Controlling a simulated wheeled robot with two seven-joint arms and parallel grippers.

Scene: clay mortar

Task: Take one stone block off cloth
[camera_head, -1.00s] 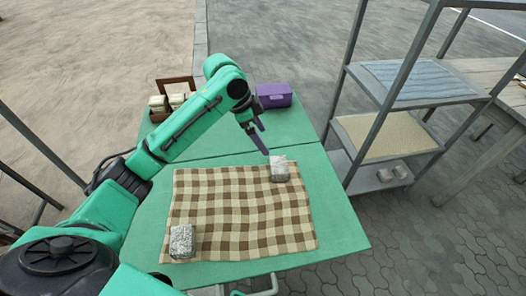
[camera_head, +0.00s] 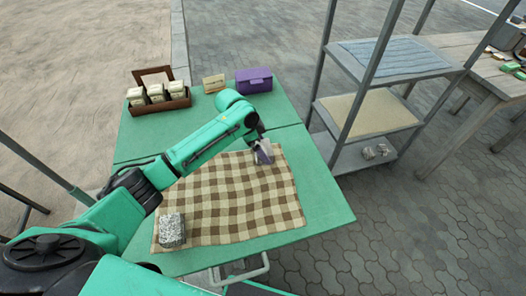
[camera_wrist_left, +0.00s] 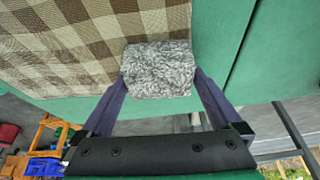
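A grey speckled stone block (camera_head: 172,230) sits on the near left corner of the brown-and-cream checked cloth (camera_head: 230,205). A second stone block (camera_wrist_left: 158,70) is at the cloth's far right edge. My left gripper (camera_head: 263,154) is down at this second block, with its purple fingers (camera_wrist_left: 160,85) on either side of it. The block fills the space between the fingertips in the left wrist view; whether they press on it I cannot tell. In the head view the fingers mostly hide this block. My right gripper is not in view.
On the green table's far part are a brown box with several pale packets (camera_head: 157,97), a small tan item (camera_head: 214,83) and a purple box (camera_head: 254,80). A metal shelf rack (camera_head: 375,105) stands right of the table. The table right of the cloth (camera_head: 318,200) is bare.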

